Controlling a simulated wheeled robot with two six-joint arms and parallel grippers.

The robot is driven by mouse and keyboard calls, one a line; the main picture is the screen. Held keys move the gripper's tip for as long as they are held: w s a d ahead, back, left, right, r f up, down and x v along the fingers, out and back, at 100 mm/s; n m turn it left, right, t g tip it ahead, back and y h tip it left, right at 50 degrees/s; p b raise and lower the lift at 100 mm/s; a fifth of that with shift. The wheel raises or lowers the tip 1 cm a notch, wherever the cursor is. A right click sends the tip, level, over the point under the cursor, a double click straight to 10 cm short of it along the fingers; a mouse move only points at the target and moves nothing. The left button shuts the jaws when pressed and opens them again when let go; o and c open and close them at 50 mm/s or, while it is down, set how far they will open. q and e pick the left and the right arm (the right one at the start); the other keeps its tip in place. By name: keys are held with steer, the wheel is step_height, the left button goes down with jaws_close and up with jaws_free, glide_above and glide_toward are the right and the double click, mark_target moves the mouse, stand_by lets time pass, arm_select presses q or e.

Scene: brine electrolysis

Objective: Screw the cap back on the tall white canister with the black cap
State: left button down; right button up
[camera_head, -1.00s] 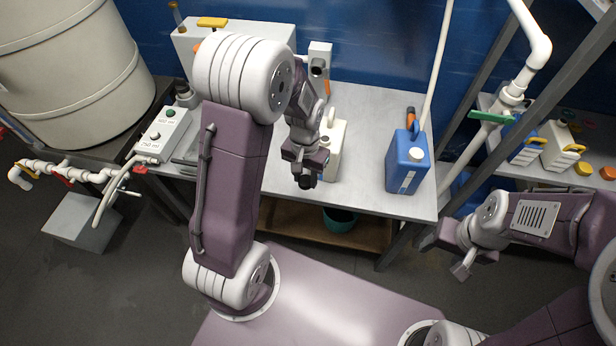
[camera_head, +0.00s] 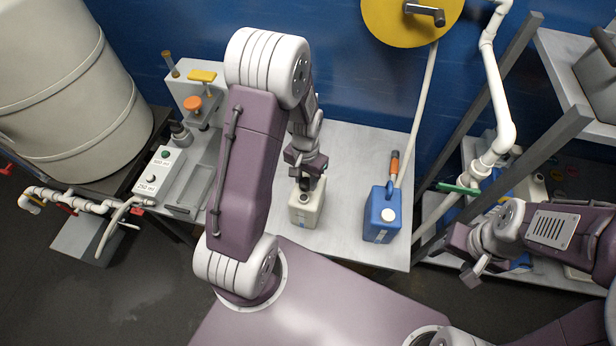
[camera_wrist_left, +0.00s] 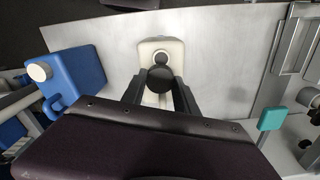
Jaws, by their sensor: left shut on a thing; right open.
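The tall white canister (camera_head: 305,216) stands upright on the grey table, in front of my left arm. Its round open mouth also shows on the white canister in the left wrist view (camera_wrist_left: 154,46). My left gripper (camera_head: 306,183) is shut on the black cap (camera_wrist_left: 160,78) and holds it above the canister top, close to the mouth. In the wrist view the cap appears offset from the mouth; I cannot tell whether they touch. My right gripper (camera_head: 473,268) is open and empty at the right, away from the table.
A blue jug (camera_head: 381,216) with a white cap stands to the right of the canister. A control box (camera_head: 160,170) and a grey tray (camera_head: 190,187) lie on the left. A shelf with more containers is at the right. Bare table (camera_head: 345,160) lies behind the canister.

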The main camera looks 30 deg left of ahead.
mark_target(304, 190)
arm_select(q)
steer(key=shift+s+f+b, duration=0.5)
steer(key=shift+s, duration=0.15)
steer(key=shift+s+f+b, duration=0.15)
steer(key=shift+f+b, duration=0.4)
steer(key=shift+f, duration=0.1)
steer(key=shift+s+f+b, duration=0.15)
steer(key=shift+f+b, duration=0.35)
steer(key=shift+f, duration=0.1)
steer(key=shift+s+f, duration=0.1)
steer(key=shift+f, duration=0.15)
steer(key=shift+f+b, duration=0.2)
steer(key=shift+b, duration=0.1)
steer(key=shift+w, duration=0.3)
arm_select(e)
steer(key=f, duration=0.1)
steer(key=s+f, duration=0.1)
steer(key=f, duration=0.1)
steer(key=shift+s+f, duration=0.1)
steer(key=shift+s, duration=0.25)
arm_select(q)
steer(key=shift+s, duration=0.2)
arm_select(e)
steer(key=shift+s, duration=0.15)
arm_select(q)
steer(key=shift+w+f, duration=0.1)
steer(key=shift+f, duration=0.1)
arm_select(e)
steer(key=shift+f, duration=0.1)
